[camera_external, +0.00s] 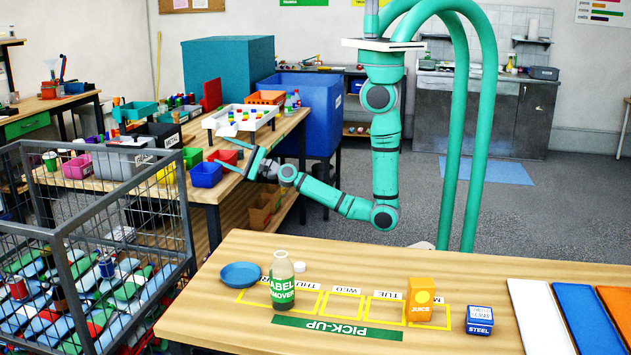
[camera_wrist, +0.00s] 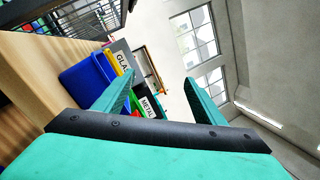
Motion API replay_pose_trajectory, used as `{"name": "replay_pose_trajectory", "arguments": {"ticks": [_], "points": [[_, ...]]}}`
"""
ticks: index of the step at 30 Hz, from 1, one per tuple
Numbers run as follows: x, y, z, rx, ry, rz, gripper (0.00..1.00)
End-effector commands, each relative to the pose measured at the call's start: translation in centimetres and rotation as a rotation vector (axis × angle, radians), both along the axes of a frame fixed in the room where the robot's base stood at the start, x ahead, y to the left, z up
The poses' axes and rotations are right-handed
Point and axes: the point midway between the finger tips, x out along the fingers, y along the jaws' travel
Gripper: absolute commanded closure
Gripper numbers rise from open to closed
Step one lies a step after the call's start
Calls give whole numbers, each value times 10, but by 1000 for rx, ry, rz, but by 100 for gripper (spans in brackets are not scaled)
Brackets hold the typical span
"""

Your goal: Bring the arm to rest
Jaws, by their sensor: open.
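My arm (camera_external: 386,150) is green with dark grey joints. It hangs down beyond the pick-up table and bends at the elbow, with the forearm reaching to the left. My gripper (camera_external: 237,163) is open near the edge of the back workbench, close to a blue bin (camera_external: 206,174). In the wrist view the two green fingers of my gripper (camera_wrist: 160,84) stand apart with nothing held between them. The view there is tilted, with bins on the left and windows and wall beyond. I cannot tell whether the gripper touches the bench or bin.
The pick-up table (camera_external: 215,320) in front carries a bottle (camera_external: 283,285), a blue dish (camera_external: 241,275), a juice carton (camera_external: 421,299) and a steel tin (camera_external: 480,320). A wire cage (camera_external: 60,240) stands left. The back workbench (camera_external: 290,125) holds several bins. Floor at right is open.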

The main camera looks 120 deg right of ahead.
Motion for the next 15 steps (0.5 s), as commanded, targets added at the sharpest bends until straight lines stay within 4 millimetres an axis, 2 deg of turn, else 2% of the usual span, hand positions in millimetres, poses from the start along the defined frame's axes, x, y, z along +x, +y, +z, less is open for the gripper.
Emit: {"name": "replay_pose_trajectory", "arguments": {"ticks": [1, 3, 7, 11, 15], "points": [[13, 32, 1, -80, 49, 1, 36], [8, 59, -25, -121, 156, 2, 36], [3, 115, -58, -242, 337, 22, 36], [-10, 171, -84, -385, 510, 54, 36], [-32, 227, -106, -562, 680, 98, 36]]}}
